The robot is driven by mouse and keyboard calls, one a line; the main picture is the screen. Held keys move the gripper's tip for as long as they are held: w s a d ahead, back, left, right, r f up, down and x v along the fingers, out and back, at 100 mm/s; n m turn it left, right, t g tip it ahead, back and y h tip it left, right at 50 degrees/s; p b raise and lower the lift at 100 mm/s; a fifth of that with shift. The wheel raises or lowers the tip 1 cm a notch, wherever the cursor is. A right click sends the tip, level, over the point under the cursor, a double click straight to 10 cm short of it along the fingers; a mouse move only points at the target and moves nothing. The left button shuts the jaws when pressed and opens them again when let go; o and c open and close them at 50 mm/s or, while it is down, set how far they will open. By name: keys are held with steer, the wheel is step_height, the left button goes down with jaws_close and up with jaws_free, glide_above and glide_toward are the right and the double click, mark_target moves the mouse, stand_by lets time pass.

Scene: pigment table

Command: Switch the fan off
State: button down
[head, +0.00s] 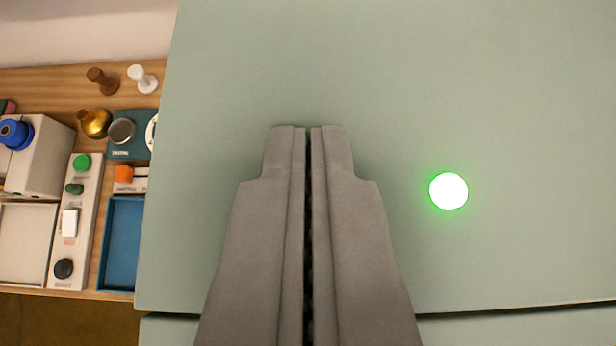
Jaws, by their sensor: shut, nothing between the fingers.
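My gripper (309,130) is shut and empty, in front of a large pale green panel (400,70). A round glowing green light (448,191) is on that panel, to the right of my fingertips and apart from them. No fan can be made out. At the left, a narrow light control strip (88,205) carries a bright green button (82,162), a dark green button (74,189), a white rocker switch (70,223) and a black knob (64,268). Their labels are too small to read, so I cannot tell which belongs to the fan.
The wooden table (50,90) at the left holds a brown peg (102,81), a white peg (142,78), a brass knob (95,122), a blue tray (138,220) and a pale tray (24,207). A grey box with a blue knob (14,134) stands at the far left.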

steer(key=shift+w+f+g, duration=0.1)
steer(key=shift+f+g, duration=0.1)
steer(key=shift+g, duration=0.2)
steer(key=shift+w, duration=0.15)
steer(key=shift+w, duration=0.35)
steer(key=shift+w+r, duration=0.25)
steer(key=shift+w, duration=0.05)
steer(key=shift+r, duration=0.15)
